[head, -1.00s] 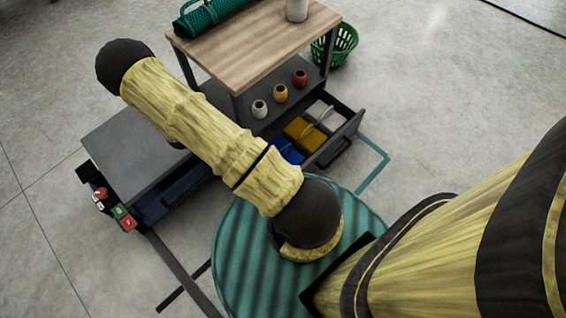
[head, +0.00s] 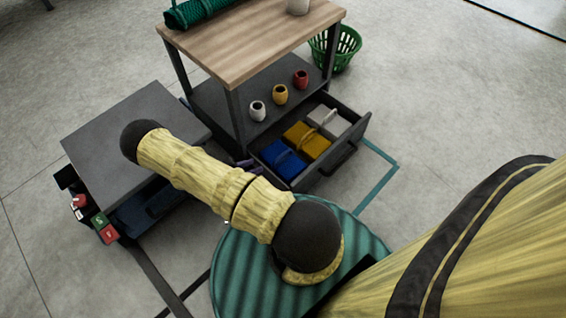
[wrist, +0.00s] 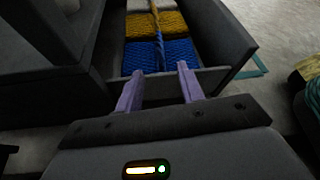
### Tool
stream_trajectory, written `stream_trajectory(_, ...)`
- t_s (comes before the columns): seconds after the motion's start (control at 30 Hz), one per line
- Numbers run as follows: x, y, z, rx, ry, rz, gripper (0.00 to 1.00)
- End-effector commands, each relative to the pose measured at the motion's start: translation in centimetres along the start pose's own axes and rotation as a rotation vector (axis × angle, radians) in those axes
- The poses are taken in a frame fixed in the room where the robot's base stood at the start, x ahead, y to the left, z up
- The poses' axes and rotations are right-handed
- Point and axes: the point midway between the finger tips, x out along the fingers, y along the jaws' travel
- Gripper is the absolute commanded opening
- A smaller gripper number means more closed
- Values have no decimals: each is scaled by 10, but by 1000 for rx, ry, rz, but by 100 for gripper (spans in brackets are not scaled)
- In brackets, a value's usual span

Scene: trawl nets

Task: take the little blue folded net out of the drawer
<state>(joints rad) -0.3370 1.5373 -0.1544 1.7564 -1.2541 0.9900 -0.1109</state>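The little blue folded net (head: 281,160) lies in the open drawer (head: 345,142), at the left end of a row of folded nets, with a blue strap arching over it. It also shows in the wrist view (wrist: 162,55), just beyond my fingertips. My gripper (wrist: 158,84) has its two purple fingers apart with nothing between them. It is at the drawer's near edge, short of the blue net. In the head view my arm hides most of the gripper; only a bit of purple finger (head: 246,163) shows beside the drawer's left end.
A yellow folded net (head: 307,139) and a white one (head: 330,121) share the drawer. White, yellow and red pots (head: 280,94) stand on the shelf above. A grey cabinet (head: 125,125) stands to the left. A green basket (head: 335,48) is behind right.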

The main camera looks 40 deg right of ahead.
Motion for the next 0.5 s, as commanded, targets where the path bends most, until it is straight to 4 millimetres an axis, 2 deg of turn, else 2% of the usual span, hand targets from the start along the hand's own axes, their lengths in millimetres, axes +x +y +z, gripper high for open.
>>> stream_trajectory(0.3,52,0,-5,3,1,-5,38)
stream_trajectory(0.5,64,0,-2,1,1,-2,38)
